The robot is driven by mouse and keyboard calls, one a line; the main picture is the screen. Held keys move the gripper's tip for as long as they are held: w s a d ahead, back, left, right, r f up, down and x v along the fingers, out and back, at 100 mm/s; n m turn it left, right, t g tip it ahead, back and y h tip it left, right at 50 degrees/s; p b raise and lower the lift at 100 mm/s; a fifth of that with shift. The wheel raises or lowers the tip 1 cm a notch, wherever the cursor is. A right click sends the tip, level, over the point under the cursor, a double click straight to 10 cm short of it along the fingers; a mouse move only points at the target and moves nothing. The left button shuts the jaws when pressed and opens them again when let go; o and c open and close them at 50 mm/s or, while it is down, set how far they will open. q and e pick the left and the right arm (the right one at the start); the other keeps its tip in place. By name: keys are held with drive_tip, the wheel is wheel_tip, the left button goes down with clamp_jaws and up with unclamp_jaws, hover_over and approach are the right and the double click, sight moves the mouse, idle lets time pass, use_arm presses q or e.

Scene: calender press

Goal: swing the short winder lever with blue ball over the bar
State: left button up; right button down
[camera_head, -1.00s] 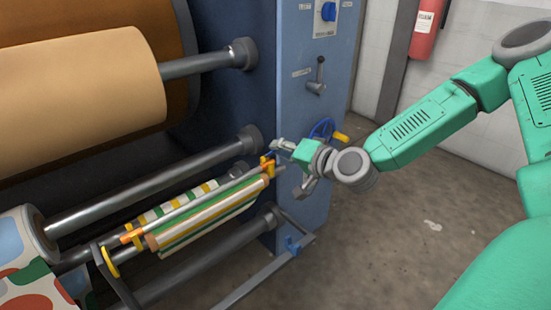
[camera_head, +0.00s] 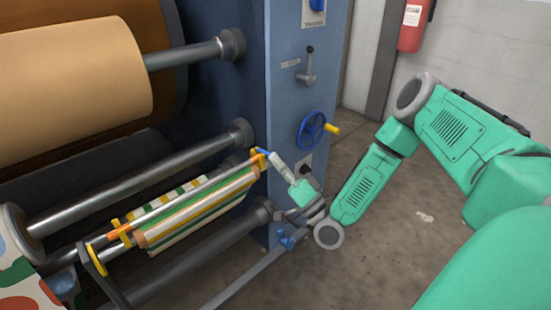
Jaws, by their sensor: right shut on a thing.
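My right gripper (camera_head: 272,157) is at the right end of the winder, with its pale fingers pointing up and left. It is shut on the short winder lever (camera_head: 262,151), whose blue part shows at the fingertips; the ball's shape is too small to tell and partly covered. The bar (camera_head: 185,194) runs from lower left to upper right beside a striped roll (camera_head: 200,208). Yellow and orange fittings (camera_head: 257,161) sit at its right end, close to the fingertips. My left gripper is not in view.
A blue handwheel with a yellow knob (camera_head: 311,130) and a grey lever (camera_head: 307,66) are on the blue machine frame above my right gripper. Steel rollers (camera_head: 140,180) lie behind the winder. A low frame rail (camera_head: 240,280) runs below. Floor at right is clear.

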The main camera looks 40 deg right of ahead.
drive_tip(key=shift+d+f+t, duration=0.1)
drive_tip(key=shift+d+t, duration=0.05)
drive_tip(key=shift+t, duration=0.15)
idle(0.4)
drive_tip(key=c, duration=1.5)
unclamp_jaws()
drive_tip(key=shift+c, duration=0.2)
drive_tip(key=shift+f, duration=0.1)
drive_tip(key=v, duration=1.2)
drive_tip(key=shift+w+d+f, duration=0.1)
